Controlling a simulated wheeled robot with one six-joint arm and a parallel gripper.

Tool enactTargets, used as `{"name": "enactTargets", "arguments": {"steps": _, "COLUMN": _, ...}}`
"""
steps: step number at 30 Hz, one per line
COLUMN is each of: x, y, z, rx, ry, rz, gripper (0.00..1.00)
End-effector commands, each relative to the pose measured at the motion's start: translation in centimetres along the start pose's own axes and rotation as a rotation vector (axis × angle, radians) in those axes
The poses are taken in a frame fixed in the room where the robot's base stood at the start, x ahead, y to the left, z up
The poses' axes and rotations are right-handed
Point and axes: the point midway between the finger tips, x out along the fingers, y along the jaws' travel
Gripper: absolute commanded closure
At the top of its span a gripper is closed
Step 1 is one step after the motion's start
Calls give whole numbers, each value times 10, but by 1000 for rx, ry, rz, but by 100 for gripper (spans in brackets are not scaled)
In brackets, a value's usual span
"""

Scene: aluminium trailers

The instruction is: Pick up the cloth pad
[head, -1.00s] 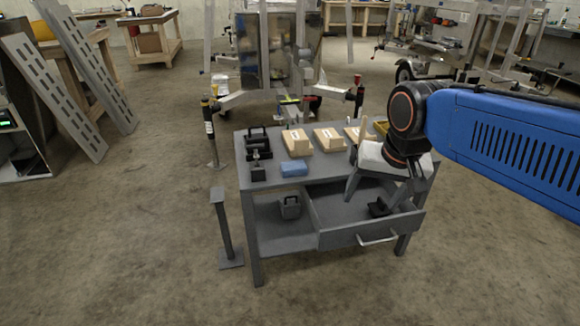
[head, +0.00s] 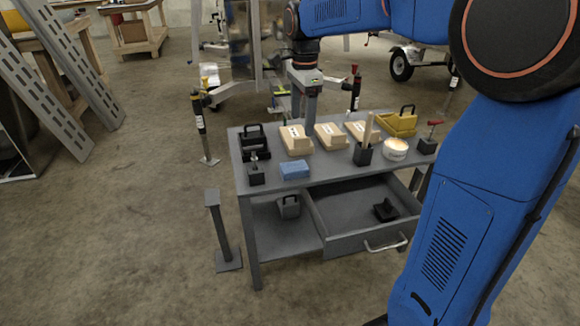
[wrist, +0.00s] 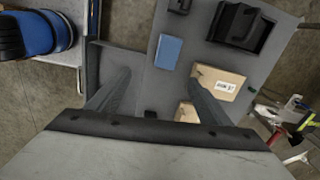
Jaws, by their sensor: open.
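The cloth pad is a small blue block-like pad (head: 294,170) lying flat near the front left of the grey workbench top (head: 335,172). In the wrist view the pad (wrist: 168,51) lies beyond the fingertips, roughly between their lines. My gripper (head: 305,114) points down in the head view, seen behind the back edge of the bench top in the picture. In the wrist view its two grey fingers (wrist: 160,78) are spread wide with nothing between them. The pad is fully visible and apart from the fingers.
Tan labelled boxes (head: 296,140) stand behind the pad. A black handled tray (head: 253,142) and a small black block (head: 256,174) are left of it. A pen cup (head: 362,154), white tub (head: 395,149) and yellow bin (head: 400,123) stand right. The drawer (head: 366,239) is open.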

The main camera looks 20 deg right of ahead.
Motion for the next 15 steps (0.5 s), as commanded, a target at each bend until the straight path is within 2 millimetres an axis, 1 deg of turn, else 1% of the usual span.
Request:
{"name": "enactTargets", "arguments": {"steps": 1, "x": 2, "y": -9, "z": 2, "rx": 29, "ry": 0, "rz": 8, "gripper": 27}}
{"name": "enactTargets", "arguments": {"steps": 3, "x": 4, "y": -16, "z": 3, "rx": 62, "ry": 1, "rz": 16, "gripper": 27}}
{"name": "enactTargets", "arguments": {"steps": 8, "x": 10, "y": -22, "z": 4, "rx": 94, "ry": 1, "rz": 24, "gripper": 27}}
{"name": "enactTargets", "arguments": {"steps": 11, "x": 23, "y": -20, "z": 4, "rx": 95, "ry": 2, "rz": 27, "gripper": 27}}
{"name": "enactTargets", "arguments": {"steps": 15, "x": 47, "y": -20, "z": 4, "rx": 94, "ry": 2, "rz": 26, "gripper": 27}}
